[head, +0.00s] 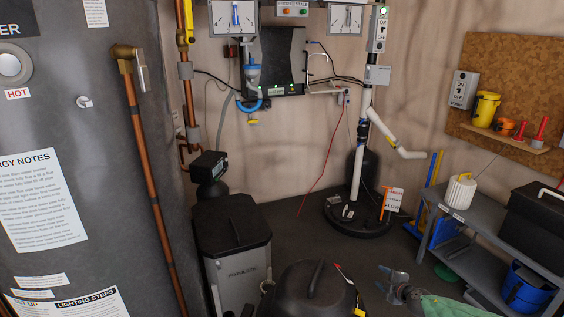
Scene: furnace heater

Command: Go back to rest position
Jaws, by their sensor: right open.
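My right gripper (384,279) is low in the head view, right of centre, at the end of a green-covered arm that comes in from the bottom right. Its fingers point left and are apart, with nothing seen between them. It appears over the dark floor (402,252), to the right of a black rounded case with a handle (312,287). My left gripper is not in view.
A grey heater tank (70,120) with a copper pipe (150,190) fills the left. A dark bin (232,245) stands beside it. A grey shelf (478,228) holding a black toolbox (535,215) is at right. A white pipe (358,165) rises from a black round base (357,222).

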